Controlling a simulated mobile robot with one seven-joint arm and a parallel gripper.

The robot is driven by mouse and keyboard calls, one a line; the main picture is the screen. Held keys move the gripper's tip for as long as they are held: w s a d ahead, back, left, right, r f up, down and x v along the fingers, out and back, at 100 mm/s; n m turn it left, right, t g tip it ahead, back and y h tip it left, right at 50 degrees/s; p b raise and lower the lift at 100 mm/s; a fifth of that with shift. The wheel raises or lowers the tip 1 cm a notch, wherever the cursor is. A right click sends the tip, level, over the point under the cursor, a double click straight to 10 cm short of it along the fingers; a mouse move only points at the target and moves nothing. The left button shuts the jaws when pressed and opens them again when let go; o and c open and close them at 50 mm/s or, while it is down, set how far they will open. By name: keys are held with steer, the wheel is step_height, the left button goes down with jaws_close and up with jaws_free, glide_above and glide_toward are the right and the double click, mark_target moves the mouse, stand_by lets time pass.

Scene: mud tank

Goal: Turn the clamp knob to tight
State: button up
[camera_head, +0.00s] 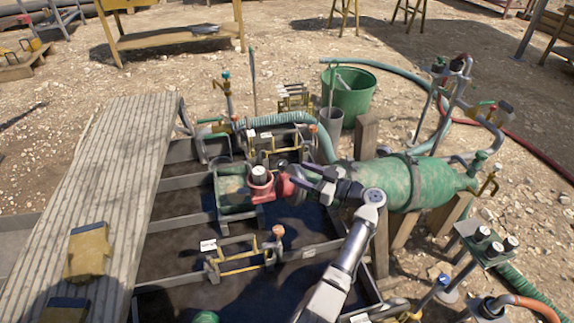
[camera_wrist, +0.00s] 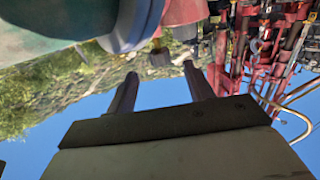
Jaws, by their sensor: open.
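My gripper (camera_head: 306,177) is open and empty beside a red fitting (camera_head: 262,183) with a pale cap, at the end of the green tank (camera_head: 385,183). In the wrist view the two fingers of my gripper (camera_wrist: 160,72) are spread apart. A small dark knob-like piece (camera_wrist: 160,57) shows between and just beyond the fingertips, below a red part; whether it touches a finger I cannot tell. In the head view an orange-topped knob (camera_head: 278,231) stands on a yellow frame nearer the front. Which of these is the clamp knob is not clear.
A plank walkway (camera_head: 125,170) runs along the left. A green bucket (camera_head: 350,95) stands behind on gravel. Yellow-framed fittings and hoses crowd the far side of the pit. A stand with several dark knobs (camera_head: 487,242) is at the right.

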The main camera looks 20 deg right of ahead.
mark_target(287, 168)
steer(key=x, duration=0.6)
steer(key=shift+p, duration=0.4)
steer(key=shift+c, duration=0.4)
steer(key=c, duration=0.9)
steer(key=shift+f, duration=0.1)
